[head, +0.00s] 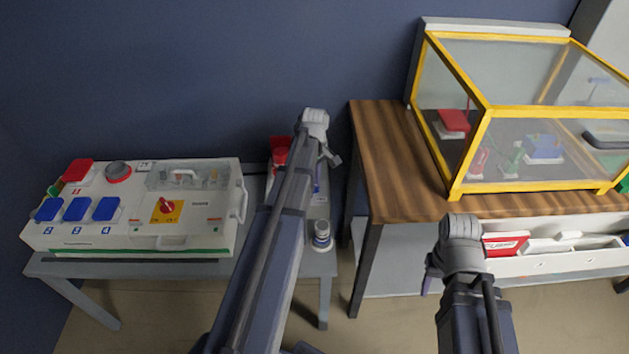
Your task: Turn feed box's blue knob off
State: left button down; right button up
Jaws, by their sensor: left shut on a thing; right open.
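A white box (120,215) lies at the left with a red rotary knob (167,207) on a yellow plate, blue lidded sockets (76,209) and a red socket (77,170). A narrower pale box (318,207) stands to its right, mostly hidden behind my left arm. A red part (281,150) and a little blue show on it. I cannot make out a blue knob clearly. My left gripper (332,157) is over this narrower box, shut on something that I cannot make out. My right gripper (430,278) is open and empty in front of the wooden table.
A yellow-framed clear case (473,150) with several objects inside stands on the wooden table (390,170). A white tray (545,262) with a red item is below its front edge. A small bottle-like item (321,236) stands at the grey table's right front.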

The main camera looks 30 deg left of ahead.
pick_arm(q)
jog(key=c, duration=0.9)
grip_release()
notch_tip(320, 180, up, 8)
jog(key=p, duration=0.8)
jog(key=shift+f, duration=0.1)
